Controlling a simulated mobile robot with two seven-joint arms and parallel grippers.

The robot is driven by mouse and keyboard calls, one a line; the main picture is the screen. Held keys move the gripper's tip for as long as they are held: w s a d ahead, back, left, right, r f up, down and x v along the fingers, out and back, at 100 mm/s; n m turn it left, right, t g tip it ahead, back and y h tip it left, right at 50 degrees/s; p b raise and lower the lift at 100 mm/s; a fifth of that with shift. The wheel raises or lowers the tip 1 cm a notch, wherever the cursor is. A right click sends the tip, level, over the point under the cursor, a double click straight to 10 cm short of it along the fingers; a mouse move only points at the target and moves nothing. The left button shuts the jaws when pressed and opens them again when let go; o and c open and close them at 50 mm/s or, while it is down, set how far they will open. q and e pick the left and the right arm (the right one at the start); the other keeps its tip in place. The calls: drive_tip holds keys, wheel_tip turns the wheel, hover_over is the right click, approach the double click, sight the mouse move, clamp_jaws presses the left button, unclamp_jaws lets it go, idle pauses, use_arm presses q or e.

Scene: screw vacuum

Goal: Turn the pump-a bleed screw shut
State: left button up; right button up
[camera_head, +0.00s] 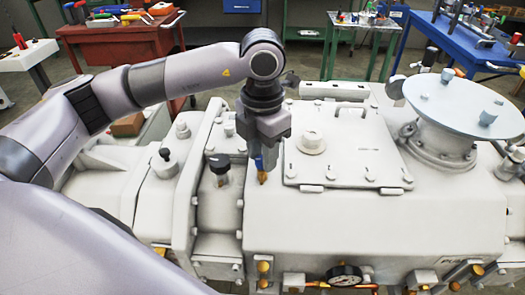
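A large pale grey vacuum pump (350,225) fills the middle of the head view, with "PUM…" lettering low at its front right. My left arm comes in from the left, and my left gripper (264,158) points down over the pump's top, just left of the bolted cover plate. A small brass-coloured screw-like part (262,178) shows right at the fingertips. I cannot tell whether the fingers touch it or are closed around it. A blue piece shows between or beside the fingers. Which part is the pump-a bleed screw is not clearly marked. My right gripper is not in view.
A black-capped knob (219,163) stands close left of the gripper. The cover plate (345,150) carries a handle and a round cap. A round flange (465,105) rises at the right. A gauge (344,275) sits at the front. Tool tables stand behind.

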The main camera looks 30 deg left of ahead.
use_arm(q)
drive_tip(key=o, duration=0.3)
drive_tip(key=shift+r, duration=3.65)
drive_tip(key=shift+s+f, duration=0.1)
drive_tip(key=shift+s, duration=0.05)
